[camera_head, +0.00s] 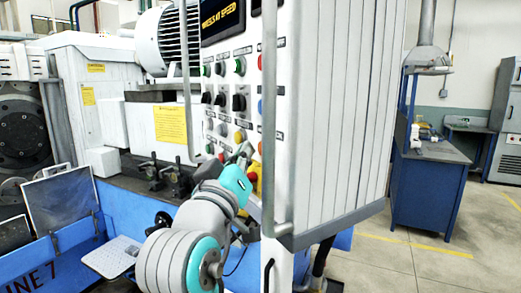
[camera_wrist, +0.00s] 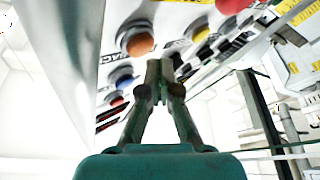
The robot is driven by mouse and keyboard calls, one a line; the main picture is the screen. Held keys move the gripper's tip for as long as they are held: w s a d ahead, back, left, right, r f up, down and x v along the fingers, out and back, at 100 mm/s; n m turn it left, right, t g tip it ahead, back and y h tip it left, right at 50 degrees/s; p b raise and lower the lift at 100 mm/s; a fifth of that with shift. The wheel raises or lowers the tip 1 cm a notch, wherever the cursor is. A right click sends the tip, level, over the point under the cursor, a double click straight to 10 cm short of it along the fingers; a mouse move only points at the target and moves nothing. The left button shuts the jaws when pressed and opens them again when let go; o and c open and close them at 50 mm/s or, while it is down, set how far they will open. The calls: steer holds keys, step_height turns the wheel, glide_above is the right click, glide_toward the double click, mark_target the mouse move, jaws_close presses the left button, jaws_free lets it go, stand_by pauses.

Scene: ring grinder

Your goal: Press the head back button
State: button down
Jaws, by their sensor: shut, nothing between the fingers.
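The control panel (camera_head: 228,80) carries rows of coloured buttons and knobs. My gripper (camera_head: 243,150) is shut and empty at the panel's lower part, just below a yellow button (camera_head: 239,136). In the wrist view the shut fingertips (camera_wrist: 160,70) are close to an orange button (camera_wrist: 139,43), apart from it in the picture; contact cannot be told. A yellow button (camera_wrist: 201,33) is to the right of that one and a blue button (camera_wrist: 122,82) is below left. The labels are too small or cut off to tell which button is head back.
A grey vertical handle bar (camera_head: 268,120) runs along the panel's right edge, close to my gripper. A red mushroom button (camera_head: 253,178) is just below. Another bar (camera_head: 186,80) stands left. A blue workbench (camera_head: 428,185) is far right, with open floor before it.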

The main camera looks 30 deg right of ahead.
steer(key=shift+d, duration=0.15)
steer(key=shift+d, duration=0.25)
steer(key=shift+d, duration=0.55)
stand_by(1.1)
steer(key=shift+a, duration=0.95)
steer(key=shift+s+a, duration=0.15)
steer(key=shift+a, duration=2.35)
